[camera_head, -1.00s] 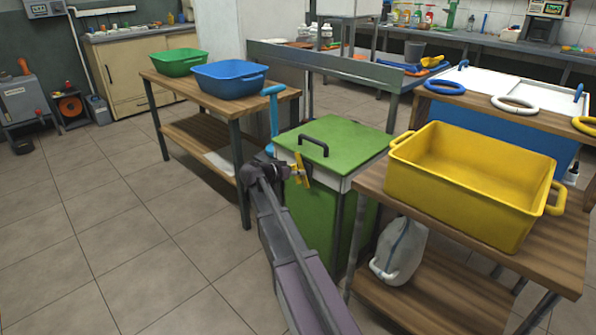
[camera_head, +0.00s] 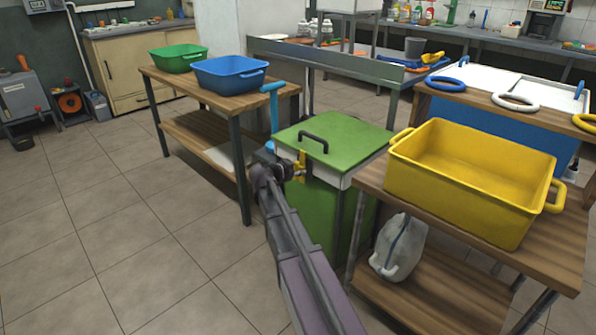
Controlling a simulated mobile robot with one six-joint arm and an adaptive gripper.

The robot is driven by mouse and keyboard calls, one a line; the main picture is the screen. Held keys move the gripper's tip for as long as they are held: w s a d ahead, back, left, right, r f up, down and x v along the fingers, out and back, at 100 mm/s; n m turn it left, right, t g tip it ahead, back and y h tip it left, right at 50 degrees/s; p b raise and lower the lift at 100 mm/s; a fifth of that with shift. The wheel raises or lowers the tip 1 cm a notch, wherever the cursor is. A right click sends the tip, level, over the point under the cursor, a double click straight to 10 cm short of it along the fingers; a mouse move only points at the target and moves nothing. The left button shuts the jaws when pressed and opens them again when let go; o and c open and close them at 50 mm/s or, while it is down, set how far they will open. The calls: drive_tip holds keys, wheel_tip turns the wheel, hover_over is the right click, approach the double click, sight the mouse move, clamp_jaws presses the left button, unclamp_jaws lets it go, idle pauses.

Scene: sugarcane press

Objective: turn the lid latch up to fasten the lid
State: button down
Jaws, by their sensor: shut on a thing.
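The green press box (camera_head: 327,213) stands between two wooden tables. Its green lid (camera_head: 345,139) lies closed on top and has a dark handle (camera_head: 314,140). The yellow lid latch (camera_head: 303,160) is at the box's front left corner, just below the lid edge, and stands about upright. My gripper (camera_head: 292,172) is at the latch and shut on it; the fingers are small and partly hidden by my arm, so the exact grip is hard to see. A light blue crank handle (camera_head: 273,104) rises behind the box's left side.
A yellow crate (camera_head: 430,190) stands on the right wooden table, close to the box. Green (camera_head: 178,58) and blue (camera_head: 230,77) tubs sit on the left table (camera_head: 165,83). A whitish jug (camera_head: 399,248) is on the right table's lower shelf. The tiled floor at left is clear.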

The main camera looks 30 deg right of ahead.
drive_tip(key=shift+s+d, duration=0.1)
drive_tip(key=shift+s, duration=0.1)
drive_tip(key=c, duration=0.6)
unclamp_jaws()
drive_tip(key=shift+r, duration=0.1)
drive_tip(key=shift+o, duration=0.3)
drive_tip(key=shift+w, duration=0.1)
drive_tip(key=shift+w, duration=0.1)
